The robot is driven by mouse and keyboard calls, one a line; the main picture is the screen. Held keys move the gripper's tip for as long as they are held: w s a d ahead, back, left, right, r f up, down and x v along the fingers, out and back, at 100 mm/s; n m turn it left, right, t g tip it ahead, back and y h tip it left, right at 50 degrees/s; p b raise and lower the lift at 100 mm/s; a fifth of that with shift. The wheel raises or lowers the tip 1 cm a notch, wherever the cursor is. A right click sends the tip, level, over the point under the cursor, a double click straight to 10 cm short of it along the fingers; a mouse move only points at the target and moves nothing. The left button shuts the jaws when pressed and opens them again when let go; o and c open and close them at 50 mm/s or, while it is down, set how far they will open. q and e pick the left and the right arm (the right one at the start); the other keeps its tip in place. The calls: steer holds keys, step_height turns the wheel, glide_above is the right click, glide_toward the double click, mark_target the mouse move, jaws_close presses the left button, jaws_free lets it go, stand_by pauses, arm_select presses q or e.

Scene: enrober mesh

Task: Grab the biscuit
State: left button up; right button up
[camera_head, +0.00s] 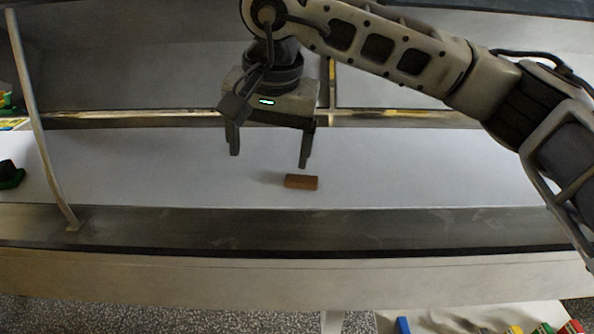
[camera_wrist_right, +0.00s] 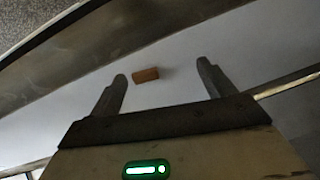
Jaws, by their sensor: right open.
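The biscuit (camera_head: 301,182) is a small brown rectangular block lying flat on the pale belt (camera_head: 420,170) in the head view. It also shows in the right wrist view (camera_wrist_right: 145,75), between the lines of the two fingers and nearer the left one. My right gripper (camera_head: 269,158) is open and empty, its fingers pointing down above the belt. In the right wrist view the biscuit lies beyond the fingertips (camera_wrist_right: 162,80). My left gripper is not in view.
A grey metal edge (camera_head: 300,228) runs along the belt's near side, and a metal rail (camera_head: 430,118) runs behind it. A slanted post (camera_head: 40,130) stands at the left. A dark green and black object (camera_head: 10,175) lies at the far left. The belt around the biscuit is clear.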

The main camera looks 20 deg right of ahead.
steer(key=w+d+r+t+h, duration=0.1)
steer(key=w+d+r+h, duration=0.15)
steer(key=d, duration=0.25)
steer(key=p, duration=0.1)
glide_above(302, 179)
steer(key=s+a, duration=0.1)
steer(key=s, duration=0.1)
steer(key=f, duration=0.7)
steer(key=shift+w+a+f, duration=0.1)
steer(key=shift+w+f, duration=0.1)
steer(key=shift+f, duration=0.1)
steer(key=shift+s+p+x, duration=0.2)
steer(key=shift+p+x, duration=0.15)
steer(key=shift+x, duration=1.1)
steer(key=shift+s+p+x, duration=0.2)
steer(key=shift+p+x, duration=0.15)
steer(key=shift+x, duration=1.1)
steer(key=shift+a+f, duration=0.1)
steer(key=shift+f, duration=0.05)
steer(key=c, duration=0.9)
